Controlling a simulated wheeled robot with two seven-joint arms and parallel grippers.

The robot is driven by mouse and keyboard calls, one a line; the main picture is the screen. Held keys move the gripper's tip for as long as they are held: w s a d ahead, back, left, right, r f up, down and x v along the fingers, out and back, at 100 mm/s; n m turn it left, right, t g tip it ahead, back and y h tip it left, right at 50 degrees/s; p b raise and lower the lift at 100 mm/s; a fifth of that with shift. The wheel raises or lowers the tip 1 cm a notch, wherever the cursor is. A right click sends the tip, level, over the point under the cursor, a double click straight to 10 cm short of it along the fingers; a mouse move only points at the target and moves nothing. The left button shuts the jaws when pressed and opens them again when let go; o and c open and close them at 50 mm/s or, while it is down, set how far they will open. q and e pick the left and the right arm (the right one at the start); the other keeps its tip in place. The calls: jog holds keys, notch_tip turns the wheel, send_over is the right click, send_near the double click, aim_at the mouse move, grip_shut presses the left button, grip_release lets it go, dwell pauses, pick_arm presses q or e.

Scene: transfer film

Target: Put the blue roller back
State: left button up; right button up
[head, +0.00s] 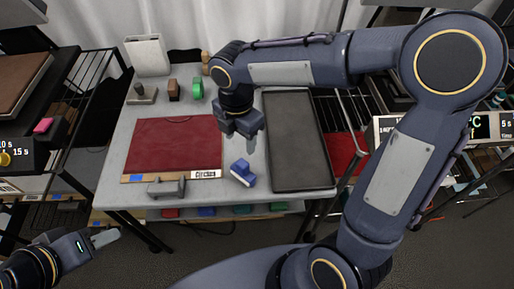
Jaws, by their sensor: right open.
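The blue roller (243,173) lies on the light grey table (130,195), between the dark red sheet (172,145) and the dark grey tray (296,140). My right gripper (239,138) points down just behind the roller in the picture. Its fingers are apart and it holds nothing; a gap shows between it and the roller. My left gripper (100,241) is low at the left, off the table's front edge and away from the roller. Whether its fingers are apart is unclear.
A grey block-like tool (166,188) lies at the table's front. A brown block (173,90), a green item (197,88) and a white box (147,56) stand at the back. Coloured items, one of them blue (206,211), show under the front edge. Racks flank the table.

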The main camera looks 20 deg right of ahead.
jog(key=s+d+r+m+t+y, duration=0.1)
jog(key=s+d+m, duration=0.3)
jog(key=s+m, duration=0.4)
jog(key=s+d+r+m+t+y, duration=0.2)
jog(key=s+m, duration=0.6)
jog(key=m, duration=0.9)
jog(key=d+t, duration=0.2)
jog(key=d, duration=0.1)
jog(key=shift+d+r+m+t+y, duration=0.15)
jog(key=shift+m+t+y, duration=0.15)
jog(key=shift+y, duration=0.1)
jog(key=shift+s, duration=0.1)
jog(key=shift+r+p, duration=0.7)
